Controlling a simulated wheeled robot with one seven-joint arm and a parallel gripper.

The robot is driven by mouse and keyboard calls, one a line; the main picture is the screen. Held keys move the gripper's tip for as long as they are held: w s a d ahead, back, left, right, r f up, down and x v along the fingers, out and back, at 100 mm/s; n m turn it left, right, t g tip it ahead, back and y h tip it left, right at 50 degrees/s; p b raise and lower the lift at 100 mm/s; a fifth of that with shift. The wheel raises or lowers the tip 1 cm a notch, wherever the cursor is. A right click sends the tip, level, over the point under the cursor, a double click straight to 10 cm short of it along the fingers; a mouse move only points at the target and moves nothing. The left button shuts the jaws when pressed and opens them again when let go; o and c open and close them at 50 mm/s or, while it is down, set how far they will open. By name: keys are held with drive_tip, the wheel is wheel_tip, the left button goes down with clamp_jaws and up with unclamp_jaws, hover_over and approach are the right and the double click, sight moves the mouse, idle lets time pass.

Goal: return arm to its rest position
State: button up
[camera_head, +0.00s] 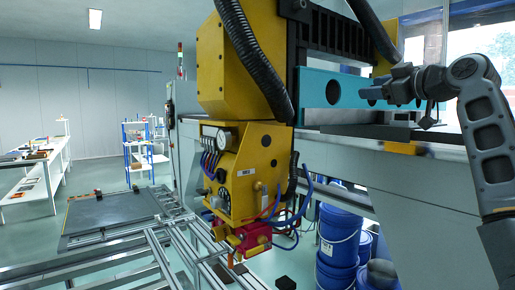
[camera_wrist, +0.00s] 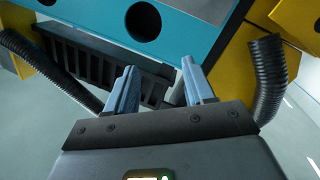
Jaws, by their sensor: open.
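My gripper (camera_head: 378,91) is at the right of the head view, raised beside the teal beam (camera_head: 345,88) of the machine and pointing left. In the wrist view my gripper (camera_wrist: 158,88) shows two grey fingers spread apart with nothing between them. The teal beam (camera_wrist: 185,40) with round holes fills the space beyond the fingertips. Whether the fingertips touch the beam cannot be told. My arm is bent, its elbow at the right edge of the head view.
A yellow machine head (camera_head: 235,175) with black hoses hangs left of my gripper. A grey bench top (camera_head: 400,135) lies below my gripper. Blue buckets (camera_head: 338,235) stand under it. An aluminium frame (camera_head: 140,250) and white shelf tables (camera_head: 40,175) are further left.

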drive_tip(key=s+a+f+m+h, duration=0.1)
drive_tip(key=s+f+m+h, duration=0.15)
drive_tip(key=f, duration=1.25)
drive_tip(key=s+f+m+h, duration=0.1)
drive_tip(key=s+f+m, duration=0.2)
drive_tip(key=f, duration=1.2)
drive_tip(key=s+a+f+m+h, duration=0.3)
drive_tip(key=s+f, duration=1.4)
drive_tip(key=f, duration=0.2)
drive_tip(key=s+a+f+m+g+h, duration=0.1)
drive_tip(key=s+f, duration=0.2)
drive_tip(key=s, duration=0.9)
drive_tip(key=s+a+f+m+h, duration=0.1)
drive_tip(key=s+f, duration=0.2)
drive_tip(key=s, duration=1)
drive_tip(key=s+a+r, duration=0.1)
drive_tip(key=s+r, duration=0.3)
drive_tip(key=s, duration=0.5)
drive_tip(key=s+r+y, duration=0.1)
drive_tip(key=s+r, duration=0.4)
drive_tip(key=s, duration=0.5)
drive_tip(key=shift+s+a+g, duration=0.15)
drive_tip(key=shift+a+g, duration=0.15)
drive_tip(key=shift+a, duration=0.1)
